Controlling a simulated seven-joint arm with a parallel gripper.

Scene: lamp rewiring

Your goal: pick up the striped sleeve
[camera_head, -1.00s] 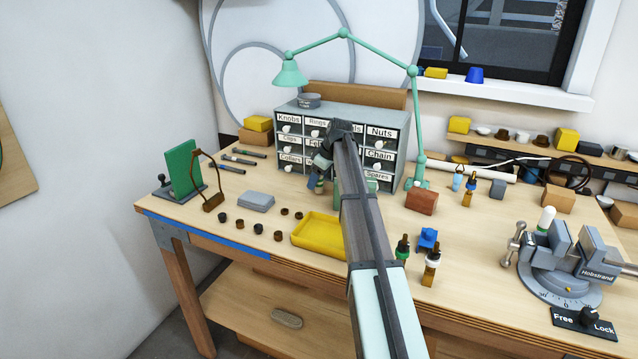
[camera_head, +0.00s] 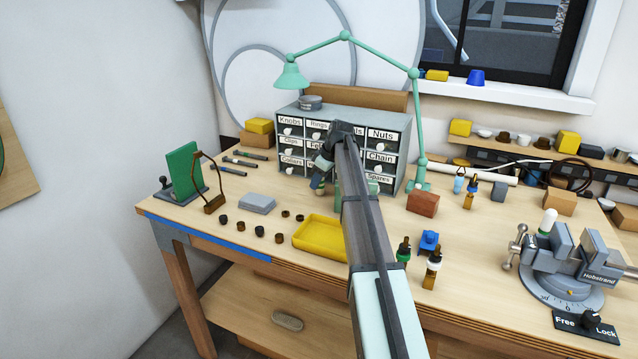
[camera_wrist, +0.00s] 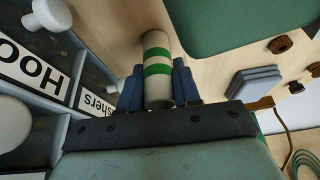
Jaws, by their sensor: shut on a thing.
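The striped sleeve (camera_wrist: 158,68) is a whitish cylinder with green bands. In the wrist view it lies between the two blue fingers of my gripper (camera_wrist: 158,90), which is shut on it. Its near end is close to the dark gripper body. In the head view my gripper (camera_head: 319,183) is in front of the left part of the drawer cabinet (camera_head: 400,130), low near the bench top. My own arm hides much of that area. I cannot tell whether the sleeve touches the bench.
The labelled drawers with white knobs (camera_wrist: 52,14) are close on the left in the wrist view. A yellow tray (camera_head: 320,252), a grey stack (camera_head: 257,204) and several dark rings lie in front. A green lamp (camera_head: 413,73) and a brown block (camera_head: 422,203) stand to the right.

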